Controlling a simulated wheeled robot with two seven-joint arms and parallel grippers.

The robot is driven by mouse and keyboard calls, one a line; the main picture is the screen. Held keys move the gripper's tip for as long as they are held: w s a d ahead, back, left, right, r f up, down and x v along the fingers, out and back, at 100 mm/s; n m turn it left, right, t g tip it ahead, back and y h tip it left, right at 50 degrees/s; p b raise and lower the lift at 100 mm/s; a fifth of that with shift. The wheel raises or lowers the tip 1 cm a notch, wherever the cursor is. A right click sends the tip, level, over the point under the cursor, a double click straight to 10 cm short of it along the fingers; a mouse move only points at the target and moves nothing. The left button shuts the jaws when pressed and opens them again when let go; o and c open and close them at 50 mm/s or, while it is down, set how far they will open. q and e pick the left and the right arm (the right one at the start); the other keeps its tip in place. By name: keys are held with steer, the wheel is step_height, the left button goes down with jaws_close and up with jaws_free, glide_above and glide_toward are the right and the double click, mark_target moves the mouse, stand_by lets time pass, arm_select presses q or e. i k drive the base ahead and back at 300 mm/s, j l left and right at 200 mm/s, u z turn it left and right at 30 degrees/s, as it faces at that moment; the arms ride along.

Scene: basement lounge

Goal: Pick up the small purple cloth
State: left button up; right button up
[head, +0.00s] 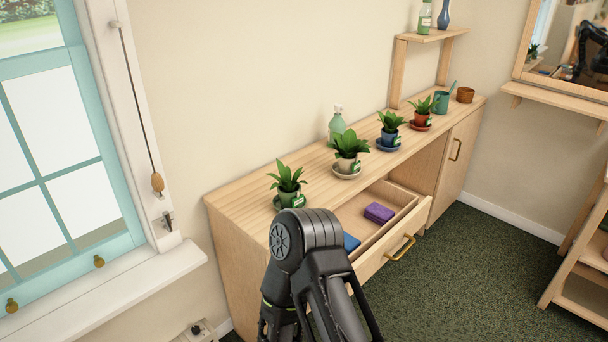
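The small purple cloth (379,213) lies folded inside the open drawer (372,265) of the wooden cabinet, toward the drawer's right side. A blue folded cloth (351,242) lies in the same drawer, to the left and nearer, partly hidden by one of my black arm links. That link rises from the bottom edge and covers the drawer's left part. Neither gripper can be made out in the head view.
The cabinet top (240,197) holds several potted plants on saucers, a spray bottle (337,123), a teal cup (441,102) and a brown pot (465,95). A wooden shelf rack (575,262) stands at right. Green carpet (470,270) between is clear.

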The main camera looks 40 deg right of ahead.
mark_target(378, 214)
steer(key=l+z, duration=0.2)
steer(key=z, duration=1.6)
steer(key=i+l, duration=0.35)
steer(key=i+l+u, duration=0.1)
steer(key=i+l, duration=0.3)
steer(key=l, duration=0.2)
steer(key=i+l, duration=0.35)
steer(key=l, duration=0.15)
steer(key=i+l+u, duration=0.1)
steer(key=i+l, duration=0.25)
steer(key=l, duration=0.15)
